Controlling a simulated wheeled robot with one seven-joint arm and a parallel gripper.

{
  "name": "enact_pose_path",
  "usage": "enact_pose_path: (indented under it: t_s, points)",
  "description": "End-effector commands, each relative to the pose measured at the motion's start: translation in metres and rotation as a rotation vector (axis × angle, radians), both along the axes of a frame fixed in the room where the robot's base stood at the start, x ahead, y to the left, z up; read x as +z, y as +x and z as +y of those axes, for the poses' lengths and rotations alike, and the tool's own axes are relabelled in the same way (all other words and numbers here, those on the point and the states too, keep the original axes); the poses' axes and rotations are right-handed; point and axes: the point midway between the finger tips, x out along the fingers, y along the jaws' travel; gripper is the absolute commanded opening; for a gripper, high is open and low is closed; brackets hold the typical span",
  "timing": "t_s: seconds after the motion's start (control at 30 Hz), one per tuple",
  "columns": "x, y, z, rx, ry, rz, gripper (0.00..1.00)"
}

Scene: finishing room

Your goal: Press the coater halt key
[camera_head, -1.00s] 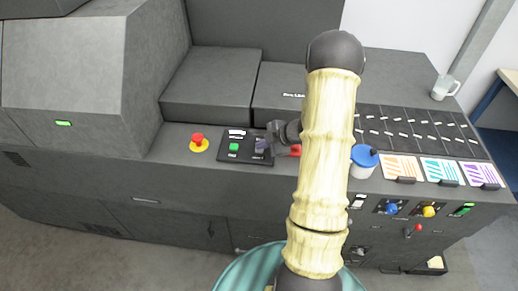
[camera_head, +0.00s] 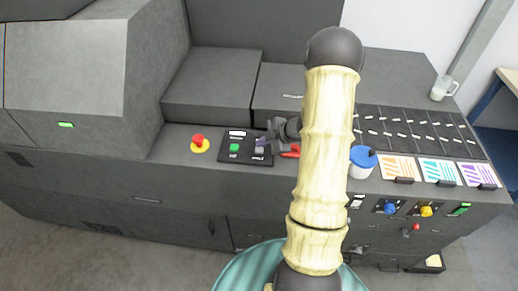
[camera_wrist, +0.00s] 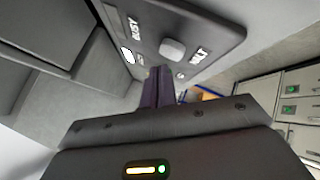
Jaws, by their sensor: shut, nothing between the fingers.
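The halt key (camera_wrist: 172,48) is a pale grey, rounded button beside the lettering HALT in the wrist view. In the head view the grey key (camera_head: 259,150) sits at the right of a dark control panel (camera_head: 247,158), with a green key (camera_head: 235,147) to its left. My gripper (camera_head: 264,140) is shut and empty, just behind and above the grey key. In the wrist view the purple fingertips (camera_wrist: 159,72) are together, close below the key's image; a small gap seems to show, but its depth is unclear.
A red mushroom button (camera_head: 198,140) on a yellow base stands left of the panel. A red object (camera_head: 291,152) lies right of it, partly behind my arm. A blue-lidded jar (camera_head: 362,163) and coloured cards (camera_head: 398,167) are farther right. A raised grey block (camera_head: 210,85) stands behind.

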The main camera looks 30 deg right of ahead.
Motion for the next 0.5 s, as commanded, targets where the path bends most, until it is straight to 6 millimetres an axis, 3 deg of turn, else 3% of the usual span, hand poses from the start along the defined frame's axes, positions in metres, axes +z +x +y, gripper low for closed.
enact_pose_path:
  t_s: [0.5]
  points:
    - [0.042,0.0,0.0,0.001,0.0,-0.001,0.0]
